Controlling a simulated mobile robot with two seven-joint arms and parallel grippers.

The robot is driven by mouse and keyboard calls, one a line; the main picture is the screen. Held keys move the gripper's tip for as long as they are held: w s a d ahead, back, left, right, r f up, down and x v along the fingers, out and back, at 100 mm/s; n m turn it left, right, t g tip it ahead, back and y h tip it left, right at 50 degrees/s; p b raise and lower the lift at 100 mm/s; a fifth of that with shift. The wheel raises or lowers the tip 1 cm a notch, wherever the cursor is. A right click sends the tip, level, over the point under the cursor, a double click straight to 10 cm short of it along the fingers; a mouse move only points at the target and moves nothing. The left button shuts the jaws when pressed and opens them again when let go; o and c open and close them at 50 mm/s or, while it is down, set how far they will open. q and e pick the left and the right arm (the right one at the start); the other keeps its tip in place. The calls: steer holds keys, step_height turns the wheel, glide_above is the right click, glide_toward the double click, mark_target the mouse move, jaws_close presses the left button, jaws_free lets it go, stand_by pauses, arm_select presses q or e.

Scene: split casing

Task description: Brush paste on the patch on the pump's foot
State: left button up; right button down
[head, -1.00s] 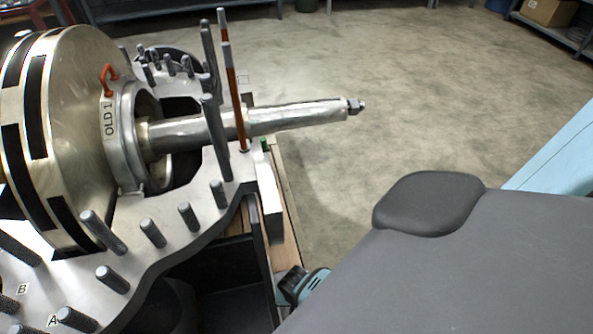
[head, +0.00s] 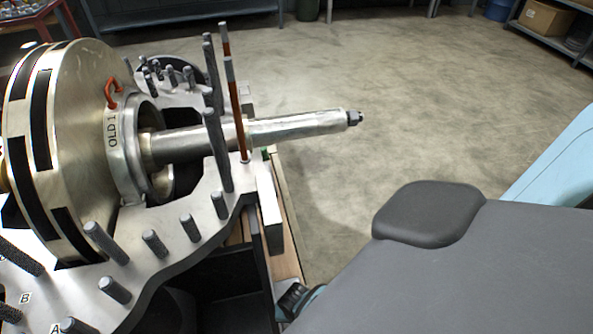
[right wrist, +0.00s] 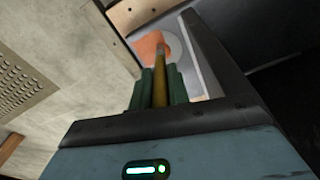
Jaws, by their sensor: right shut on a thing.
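In the right wrist view my right gripper (right wrist: 160,82) is shut on the brush (right wrist: 160,90), seen as a yellow-brown handle between green finger pads. The brush's far end overlaps an orange patch (right wrist: 149,46) on a grey metal foot (right wrist: 186,62). I cannot tell whether the bristles touch the patch or whether paste is on it. In the head view the pump's open casing (head: 170,240) shows, but the patch is hidden. Only a dark and teal part of my right wrist shows there, low beside the casing. My left gripper is not in view.
A metal shaft (head: 295,127) sticks out to the right over the casing edge. Upright studs (head: 218,150) and two thin orange-brown rods (head: 235,105) stand on the flange. A large drum-like rotor part (head: 85,150) fills the left. The floor (head: 430,110) beyond is clear.

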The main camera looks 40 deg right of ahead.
steer(key=shift+s+a+p, duration=0.4)
steer(key=shift+s+a, duration=0.35)
steer(key=shift+s, duration=0.3)
